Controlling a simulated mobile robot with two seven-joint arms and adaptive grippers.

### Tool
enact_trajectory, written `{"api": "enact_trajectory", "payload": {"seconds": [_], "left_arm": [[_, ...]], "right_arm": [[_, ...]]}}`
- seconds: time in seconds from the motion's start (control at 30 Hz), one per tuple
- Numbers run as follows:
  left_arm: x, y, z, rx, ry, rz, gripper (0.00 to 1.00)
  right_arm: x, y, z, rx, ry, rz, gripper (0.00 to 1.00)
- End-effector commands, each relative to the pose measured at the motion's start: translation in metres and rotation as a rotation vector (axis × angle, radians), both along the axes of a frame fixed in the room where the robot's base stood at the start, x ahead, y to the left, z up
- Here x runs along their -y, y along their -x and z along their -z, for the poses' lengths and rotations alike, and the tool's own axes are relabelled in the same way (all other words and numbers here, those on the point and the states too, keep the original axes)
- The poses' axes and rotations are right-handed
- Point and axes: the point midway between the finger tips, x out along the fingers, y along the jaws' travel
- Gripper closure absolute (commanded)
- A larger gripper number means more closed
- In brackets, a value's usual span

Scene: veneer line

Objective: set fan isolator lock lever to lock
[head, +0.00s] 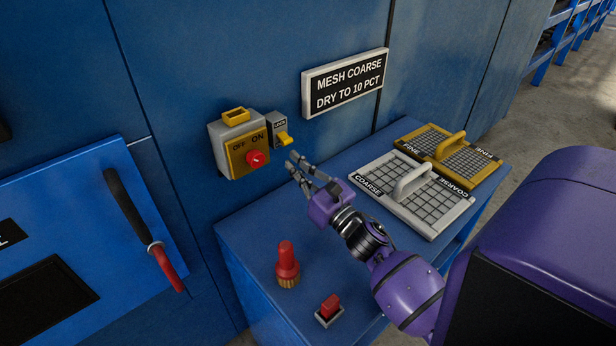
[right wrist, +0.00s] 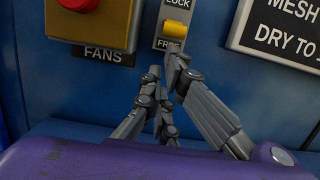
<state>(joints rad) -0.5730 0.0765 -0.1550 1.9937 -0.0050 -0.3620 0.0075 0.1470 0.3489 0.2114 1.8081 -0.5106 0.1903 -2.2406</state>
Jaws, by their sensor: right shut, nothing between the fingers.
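The lock lever is a small yellow tab (head: 285,139) on a narrow grey plate (head: 275,122), to the right of the isolator box (head: 223,150). In the right wrist view the yellow lever (right wrist: 177,28) sits between the LOCK label above and a partly hidden label starting "FR" below, closer to the lower one. My right gripper (head: 292,160) is shut and empty, with its fingertips just below the lever. In the right wrist view its fingertips (right wrist: 164,68) overlap the plate's lower end; whether they touch it I cannot tell. My left gripper is out of view.
The isolator box has a red knob (head: 257,159) on a yellow OFF/ON plate. Below, a blue bench (head: 247,231) bears a red-topped brush (head: 288,265), a red switch (head: 329,309), and coarse (head: 457,213) and fine (head: 489,171) mesh screens.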

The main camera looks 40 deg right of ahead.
Motion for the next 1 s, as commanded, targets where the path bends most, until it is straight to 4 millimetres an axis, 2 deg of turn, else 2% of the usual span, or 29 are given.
{"api": "enact_trajectory", "payload": {"seconds": [0.1,0.3,1.0], "left_arm": [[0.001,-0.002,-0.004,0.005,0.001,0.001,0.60],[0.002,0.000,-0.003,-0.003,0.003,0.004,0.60],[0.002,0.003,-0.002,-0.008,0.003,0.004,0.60]], "right_arm": [[-0.002,-0.017,-0.005,0.002,-0.001,0.000,1.00],[-0.002,-0.028,-0.005,-0.002,-0.001,0.000,1.00],[0.004,-0.025,-0.007,-0.002,0.001,0.000,1.00]]}}
